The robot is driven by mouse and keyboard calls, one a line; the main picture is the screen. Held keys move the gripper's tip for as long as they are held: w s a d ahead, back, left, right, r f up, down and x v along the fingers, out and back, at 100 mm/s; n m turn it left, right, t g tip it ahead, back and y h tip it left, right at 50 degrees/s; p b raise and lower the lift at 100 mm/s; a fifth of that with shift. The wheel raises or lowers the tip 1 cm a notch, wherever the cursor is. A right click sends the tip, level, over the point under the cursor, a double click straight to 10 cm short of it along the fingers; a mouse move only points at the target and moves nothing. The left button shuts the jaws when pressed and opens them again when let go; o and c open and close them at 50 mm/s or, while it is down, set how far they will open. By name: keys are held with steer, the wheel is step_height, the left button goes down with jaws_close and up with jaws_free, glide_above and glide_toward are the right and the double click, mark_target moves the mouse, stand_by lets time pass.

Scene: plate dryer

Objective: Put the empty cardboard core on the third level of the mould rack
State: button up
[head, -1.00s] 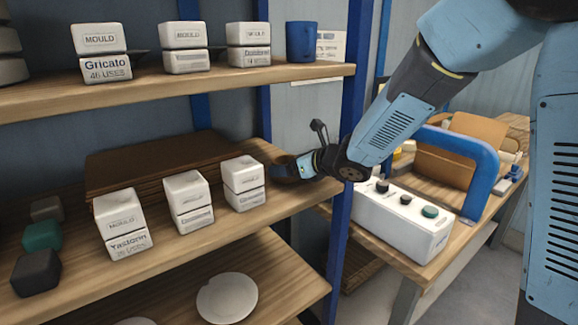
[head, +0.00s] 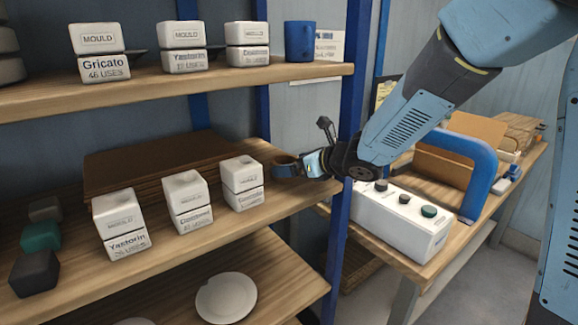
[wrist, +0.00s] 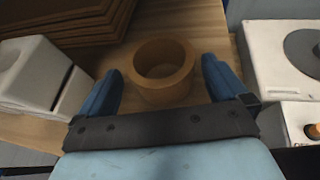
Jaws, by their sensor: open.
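The brown cardboard core (wrist: 164,94) stands upright on the wooden middle shelf (wrist: 200,25) in the wrist view, its open top facing up. My gripper (wrist: 162,70) is open, with one blue finger on each side of the core. A gap shows between each finger and its wall. In the head view my gripper (head: 286,167) reaches in at the right end of the middle shelf of the mould rack (head: 300,195), and it mostly hides the core there.
White mould boxes (head: 242,184) stand left of my gripper, before a stack of brown boards (head: 150,160). The upper shelf (head: 200,82) and blue post (head: 349,130) are close. A white control box (head: 400,222) stands to the right.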

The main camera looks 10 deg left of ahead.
steer(key=v, duration=0.9)
steer(key=shift+s+d, duration=0.1)
steer(key=shift+d, duration=0.1)
